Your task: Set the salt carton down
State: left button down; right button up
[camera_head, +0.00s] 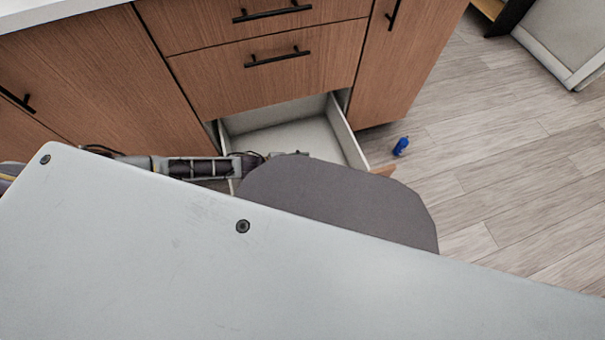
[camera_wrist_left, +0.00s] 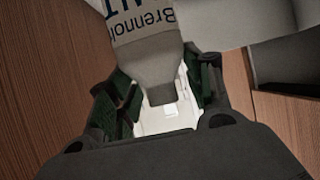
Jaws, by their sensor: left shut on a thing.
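The salt carton (camera_wrist_left: 150,47) is pale with dark, upside-down lettering. It shows in the left wrist view, running from the top edge down to a narrower grey end between the fingers. My left gripper (camera_wrist_left: 163,92) is shut on that narrower end, with a dark green finger on each side. In the head view my left arm comes in from the left, in front of the cabinet. Its gripper and the carton are hidden there behind my own body. My right gripper is in neither view.
A low drawer (camera_head: 345,133) stands open beneath two closed drawers (camera_head: 268,72); its visible inside looks empty. A small blue object (camera_head: 401,146) lies on the wooden floor (camera_head: 500,150) to the right. The floor around it is clear. A white counter edge (camera_head: 50,11) is at upper left.

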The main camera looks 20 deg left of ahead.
pick_arm(q)
jog(key=shift+f, duration=0.65)
jog(key=shift+f+b, duration=0.4)
jog(key=shift+b, duration=0.1)
jog(key=shift+f+b, duration=0.4)
jog(key=shift+f, duration=0.35)
jog(key=shift+f+b, duration=0.9)
jog(key=shift+f, duration=0.6)
jog(key=shift+d+f, duration=0.1)
jog(key=shift+f, duration=0.3)
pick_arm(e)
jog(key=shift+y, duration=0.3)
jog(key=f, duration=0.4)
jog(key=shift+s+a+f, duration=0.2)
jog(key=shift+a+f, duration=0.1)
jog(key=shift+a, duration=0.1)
pick_arm(q)
jog(key=shift+f, duration=0.15)
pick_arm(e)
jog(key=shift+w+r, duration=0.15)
